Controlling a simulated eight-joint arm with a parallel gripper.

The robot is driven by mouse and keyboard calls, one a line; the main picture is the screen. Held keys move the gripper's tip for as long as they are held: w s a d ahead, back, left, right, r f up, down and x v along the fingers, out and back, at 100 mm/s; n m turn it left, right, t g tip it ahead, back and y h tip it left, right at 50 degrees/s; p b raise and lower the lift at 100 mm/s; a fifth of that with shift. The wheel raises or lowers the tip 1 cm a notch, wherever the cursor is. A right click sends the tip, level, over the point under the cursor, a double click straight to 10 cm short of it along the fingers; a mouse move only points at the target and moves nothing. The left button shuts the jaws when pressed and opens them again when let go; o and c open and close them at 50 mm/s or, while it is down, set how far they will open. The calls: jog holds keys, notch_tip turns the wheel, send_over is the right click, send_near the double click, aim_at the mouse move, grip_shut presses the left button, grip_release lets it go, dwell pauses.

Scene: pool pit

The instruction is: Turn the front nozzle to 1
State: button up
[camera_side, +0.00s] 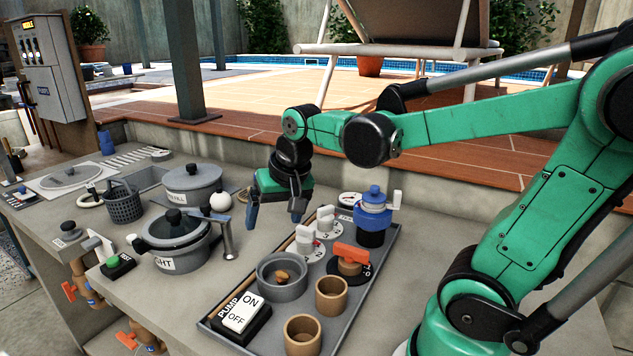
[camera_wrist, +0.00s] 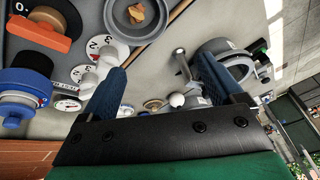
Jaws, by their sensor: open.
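Two white nozzle knobs on numbered white dials stand on the grey tray. The nearer one (camera_side: 305,238) is beside the grey bowl; the farther one (camera_side: 325,218) is just behind it. The wrist view shows the nearer knob (camera_wrist: 107,56), with a 3 and a 2 on its dial, and the farther knob (camera_wrist: 88,82), with a 2 visible. I cannot tell which numbers the knobs point at. My gripper (camera_side: 275,210) is open and empty, above and left of the knobs, touching neither. Its spread fingers show in the wrist view (camera_wrist: 160,85), the left one near the knobs.
An orange lever (camera_side: 350,255) and a blue-capped device (camera_side: 373,205) stand close right of the knobs. The grey bowl (camera_side: 282,282), brown cups (camera_side: 331,295) and pump switch (camera_side: 240,315) are nearer. Pots (camera_side: 178,238) and a metal post (camera_side: 226,240) stand left.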

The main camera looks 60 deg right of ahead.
jog(key=w+d+f+m+g, duration=0.1)
jog(key=w+d+m+g, duration=0.1)
jog(key=d+m, duration=0.35)
jog(key=m+g+y, duration=0.1)
jog(key=m+g, duration=0.1)
jog(key=m, duration=0.3)
send_over(306, 228)
notch_tip(306, 228, down, 3)
jog(key=shift+f, duration=0.1)
jog(key=shift+f+m, duration=0.2)
jog(key=shift+m, duration=0.05)
jog(key=shift+f, duration=2.6)
jog(key=shift+c, duration=0.2)
jog(key=c, duration=1.2)
jog(key=shift+c, duration=0.2)
